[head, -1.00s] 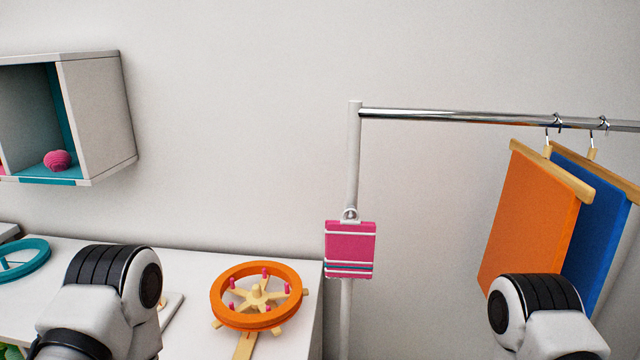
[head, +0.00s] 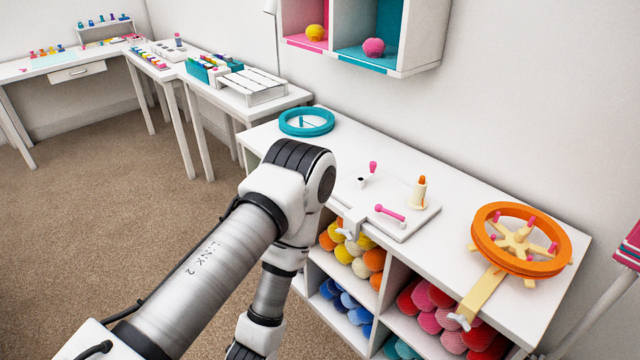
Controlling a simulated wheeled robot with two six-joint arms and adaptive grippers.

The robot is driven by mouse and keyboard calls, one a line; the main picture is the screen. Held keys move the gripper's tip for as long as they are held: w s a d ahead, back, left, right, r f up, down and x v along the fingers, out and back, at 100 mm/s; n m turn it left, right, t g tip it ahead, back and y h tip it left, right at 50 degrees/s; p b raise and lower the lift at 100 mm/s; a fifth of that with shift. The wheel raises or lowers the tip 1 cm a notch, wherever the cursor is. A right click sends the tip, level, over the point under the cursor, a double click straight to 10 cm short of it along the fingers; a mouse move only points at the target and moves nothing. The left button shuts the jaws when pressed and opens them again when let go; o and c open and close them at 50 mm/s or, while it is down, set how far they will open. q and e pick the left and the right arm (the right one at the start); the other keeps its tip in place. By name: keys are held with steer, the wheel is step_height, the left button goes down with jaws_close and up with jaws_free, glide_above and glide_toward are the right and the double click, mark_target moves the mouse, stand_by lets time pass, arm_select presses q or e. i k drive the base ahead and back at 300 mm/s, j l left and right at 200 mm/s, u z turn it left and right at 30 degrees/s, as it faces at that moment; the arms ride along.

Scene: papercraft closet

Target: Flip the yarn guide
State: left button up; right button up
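A yarn winder stands on a white board (head: 421,222) clamped to the top of the white shelf unit. It has a pink crank handle (head: 389,212), a small upright piece with a pink tip (head: 372,167), and a cream cone-shaped post with an orange top (head: 418,192). I cannot tell for sure which of these parts is the yarn guide. My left arm comes in from the lower left, and its forearm hangs down in front of the shelf unit. Its gripper is below the picture edge. My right arm and gripper are out of view.
An orange wheel (head: 484,231) on a wooden stand is clamped at the shelf unit's right end. A teal ring (head: 307,134) lies at its left end. Yarn balls fill the compartments below. A wall cubby (head: 425,45) hangs above. Open carpet (head: 110,230) lies left.

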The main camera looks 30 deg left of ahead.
mark_target(378, 208)
steer(key=j+u, duration=0.4)
steer(key=i+j, duration=0.2)
steer(key=i+j+u, duration=0.1)
steer(key=i, duration=0.3)
steer(key=j, duration=0.1)
